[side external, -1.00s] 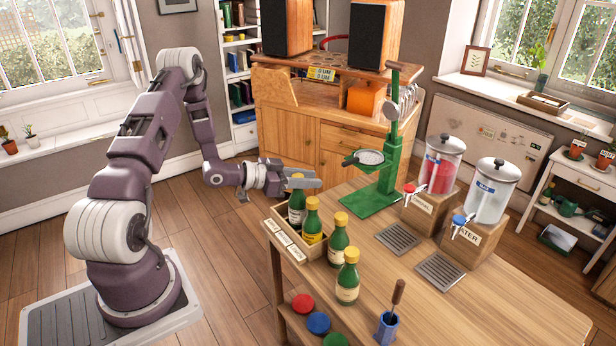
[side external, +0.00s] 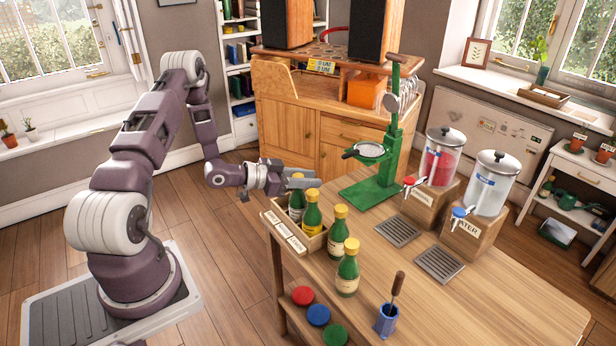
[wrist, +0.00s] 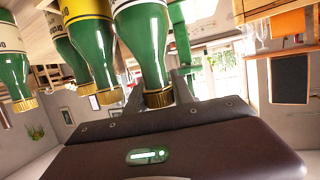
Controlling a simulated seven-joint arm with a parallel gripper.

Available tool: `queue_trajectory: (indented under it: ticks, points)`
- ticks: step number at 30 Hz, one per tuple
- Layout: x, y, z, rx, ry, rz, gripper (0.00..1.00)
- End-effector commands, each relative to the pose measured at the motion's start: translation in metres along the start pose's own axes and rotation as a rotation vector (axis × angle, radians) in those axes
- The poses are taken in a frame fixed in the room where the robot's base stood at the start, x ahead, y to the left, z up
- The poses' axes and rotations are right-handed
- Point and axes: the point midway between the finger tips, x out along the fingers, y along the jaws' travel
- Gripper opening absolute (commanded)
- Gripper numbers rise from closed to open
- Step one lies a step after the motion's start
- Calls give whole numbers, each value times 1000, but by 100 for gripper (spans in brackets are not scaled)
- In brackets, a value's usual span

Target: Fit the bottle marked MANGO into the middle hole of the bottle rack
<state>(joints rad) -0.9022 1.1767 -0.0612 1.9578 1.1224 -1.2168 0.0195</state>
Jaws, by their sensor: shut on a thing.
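My gripper (side external: 302,183) is shut on the neck of a green bottle (side external: 296,203) with a pale label. The bottle is upright at the wooden bottle rack (side external: 283,236); its lower part is hidden by the rack's wall, so I cannot tell how deep it sits or in which hole. In the wrist view the held bottle (wrist: 142,45) appears upside down, with a gold cap. A second green bottle (side external: 312,217) stands in the rack close beside it; it seems to have a yellow label (wrist: 85,10). No label reads clearly as MANGO.
Two more green bottles, one (side external: 338,232) behind the other (side external: 347,273), stand on the table right of the rack. The table's front right is clear.

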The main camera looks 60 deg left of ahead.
Motion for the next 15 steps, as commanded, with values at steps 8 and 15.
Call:
queue_trajectory:
  ticks: [8, 15]
  points:
    - [2, 0, 6, 0, 2, 0, 0]
    - [3, 0, 9, 1, 2, 0, 50]
